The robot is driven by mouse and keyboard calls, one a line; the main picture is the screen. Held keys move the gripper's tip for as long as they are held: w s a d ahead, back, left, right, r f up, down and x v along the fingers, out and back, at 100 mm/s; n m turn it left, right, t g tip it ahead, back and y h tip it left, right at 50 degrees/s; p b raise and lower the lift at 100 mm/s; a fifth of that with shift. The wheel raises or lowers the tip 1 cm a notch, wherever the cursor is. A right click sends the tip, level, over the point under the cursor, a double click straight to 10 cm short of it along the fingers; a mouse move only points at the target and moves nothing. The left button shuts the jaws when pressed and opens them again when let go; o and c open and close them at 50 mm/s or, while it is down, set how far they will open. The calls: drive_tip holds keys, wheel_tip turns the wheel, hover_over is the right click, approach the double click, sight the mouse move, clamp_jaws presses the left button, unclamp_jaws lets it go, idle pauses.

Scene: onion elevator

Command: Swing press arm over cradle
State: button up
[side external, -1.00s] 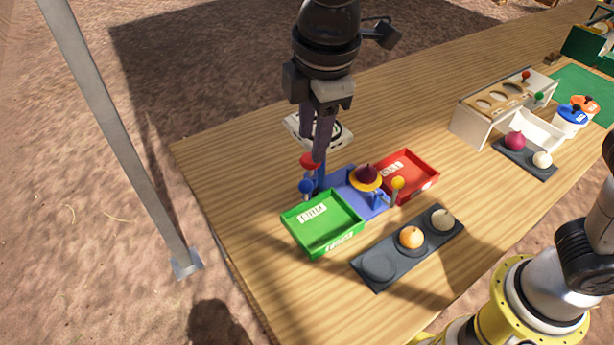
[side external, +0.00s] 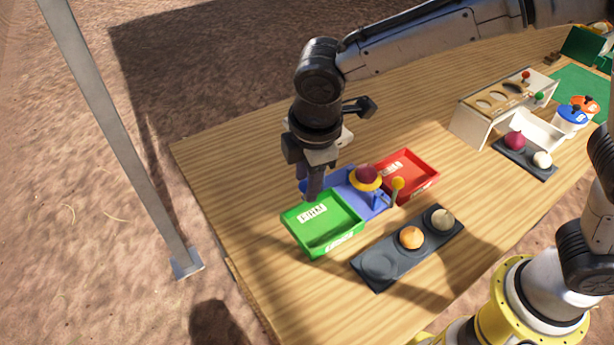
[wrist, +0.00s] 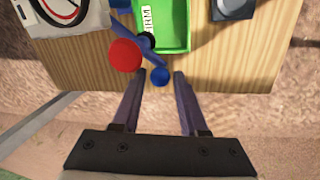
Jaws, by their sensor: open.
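The press arm (wrist: 145,45) is a blue bar with a red disc (wrist: 125,55) and a blue ball (wrist: 160,76) at its end. In the wrist view the ball lies between my open fingertips (wrist: 162,75), and I cannot tell whether they touch it. In the side view my gripper (side external: 313,190) points down beside the green tray and hides most of the press arm. The cradle is a yellow ring (side external: 367,184) on a blue base (side external: 343,182), holding a dark red onion (side external: 367,173). The press arm is to the cradle's left.
A green tray (side external: 304,240) and a red tray (side external: 430,178) flank the base. A white dial scale (wrist: 70,12) stands close behind. The table's left edge is near.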

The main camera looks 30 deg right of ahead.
clamp_jaws()
idle(1.3)
